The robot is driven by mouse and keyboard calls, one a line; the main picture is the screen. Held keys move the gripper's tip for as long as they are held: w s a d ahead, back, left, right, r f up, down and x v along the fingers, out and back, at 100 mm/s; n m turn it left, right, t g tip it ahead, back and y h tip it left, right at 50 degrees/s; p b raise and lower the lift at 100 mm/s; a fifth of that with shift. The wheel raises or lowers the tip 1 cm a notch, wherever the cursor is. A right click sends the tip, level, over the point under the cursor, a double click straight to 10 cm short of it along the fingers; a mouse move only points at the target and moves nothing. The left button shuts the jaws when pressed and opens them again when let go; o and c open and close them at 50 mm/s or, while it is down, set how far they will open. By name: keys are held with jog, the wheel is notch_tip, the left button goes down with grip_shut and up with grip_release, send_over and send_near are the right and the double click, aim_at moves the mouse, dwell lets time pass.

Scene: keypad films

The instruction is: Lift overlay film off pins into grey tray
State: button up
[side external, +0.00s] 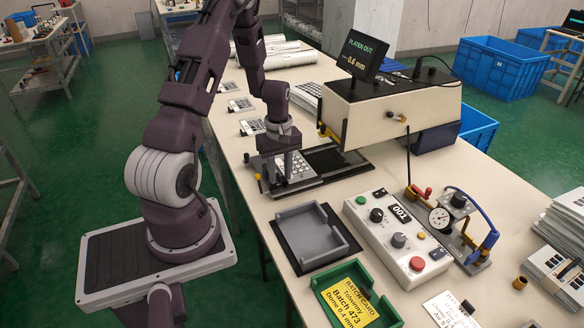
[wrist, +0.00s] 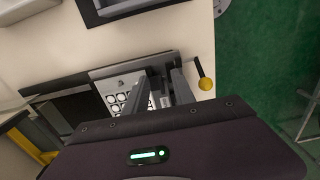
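The overlay film (side external: 298,168), a pale sheet with rows of round keys, lies on the dark fixture plate (side external: 340,172) in the side view. Its round keys also show in the wrist view (wrist: 118,98), left of my fingers. My gripper (side external: 286,168) points down at the film's left end. In the wrist view my gripper (wrist: 168,84) has its two fingers apart, with a gap between them over the film's end. Contact with the film cannot be told. The pins cannot be made out. The grey tray (side external: 345,240) is empty, in front of the fixture.
The press (side external: 385,105) stands behind the fixture, its display reading "PLATEN OUT". A control box (side external: 398,240) is right of the tray, and a green batch-card holder (side external: 325,285) is in front. A yellow knob (wrist: 206,84) is right of my fingers.

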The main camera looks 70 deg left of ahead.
jog(key=shift+f, duration=0.25)
grip_shut()
notch_tip(320, 180, up, 10)
dwell(0.4)
